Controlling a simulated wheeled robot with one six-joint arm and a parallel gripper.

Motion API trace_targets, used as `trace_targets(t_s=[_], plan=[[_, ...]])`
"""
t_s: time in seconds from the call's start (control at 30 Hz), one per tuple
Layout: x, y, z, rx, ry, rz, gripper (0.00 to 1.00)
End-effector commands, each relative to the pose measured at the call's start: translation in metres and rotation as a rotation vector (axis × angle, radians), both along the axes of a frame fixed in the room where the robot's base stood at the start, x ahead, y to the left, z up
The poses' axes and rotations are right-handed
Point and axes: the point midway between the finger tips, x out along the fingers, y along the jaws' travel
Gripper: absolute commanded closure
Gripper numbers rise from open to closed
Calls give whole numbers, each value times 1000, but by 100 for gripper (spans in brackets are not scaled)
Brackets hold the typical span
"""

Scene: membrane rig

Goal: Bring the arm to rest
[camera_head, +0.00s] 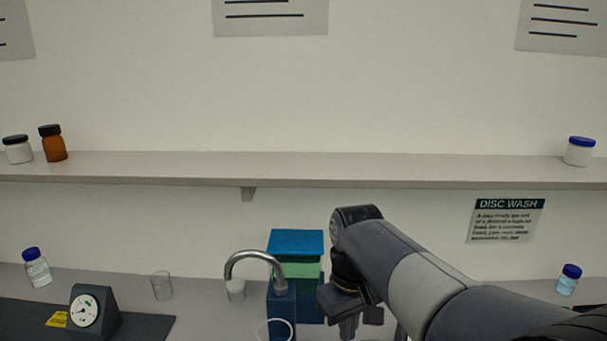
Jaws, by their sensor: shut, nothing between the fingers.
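My arm reaches in from the lower right of the head view, and its wrist bends down in the middle. My gripper (356,326) hangs from the wrist with its fingers pointing down near the bottom edge. The fingers are shut and I see nothing held in them. The fingertips are partly cut off by the frame. The gripper is just right of the blue and green boxes (297,244) on the bench.
A curved metal tap (253,256) stands left of the gripper. A dial gauge (85,311), a beaker (162,286) and a blue-capped bottle (37,268) are at the left. Another bottle (568,280) is at the far right. A shelf (350,168) runs along the wall above.

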Motion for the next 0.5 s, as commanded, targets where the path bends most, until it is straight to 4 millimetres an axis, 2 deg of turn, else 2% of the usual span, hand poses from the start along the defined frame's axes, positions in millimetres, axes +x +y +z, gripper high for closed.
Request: trace_targets(t_s=[0.03, 0.3, 0.43, 0.5], plan=[[0, 0, -12, 1, -2, 0, 100], [0, 0, -42, 0, -1, 0, 100], [0, 0, -55, 0, -1, 0, 100], [0, -11, -51, 1, -4, -5, 100]])
